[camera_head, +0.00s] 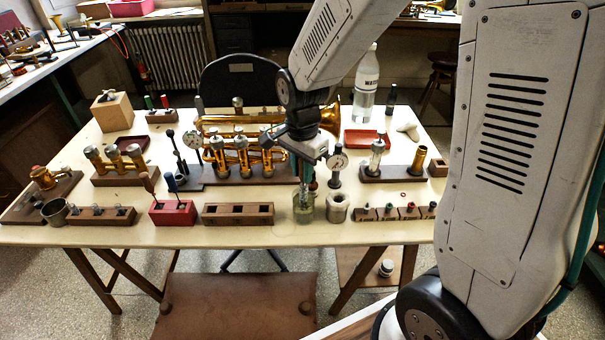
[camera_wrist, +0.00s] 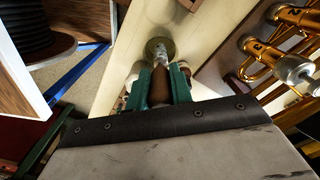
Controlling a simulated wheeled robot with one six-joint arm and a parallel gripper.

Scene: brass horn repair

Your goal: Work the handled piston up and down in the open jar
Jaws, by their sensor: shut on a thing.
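The open glass jar (camera_head: 304,212) stands near the front edge of the workbench, with greenish contents low in it. My gripper (camera_head: 305,178) points down right above the jar. Its green fingers (camera_wrist: 162,84) are shut on the brown handle of the piston (camera_wrist: 161,76), also seen in the wrist view. The piston's metal part (camera_head: 303,196) reaches down into the jar's mouth; how deep its lower end sits is hard to tell. In the wrist view the jar (camera_wrist: 158,46) shows as a round shape beyond the fingers, partly hidden by the piston.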

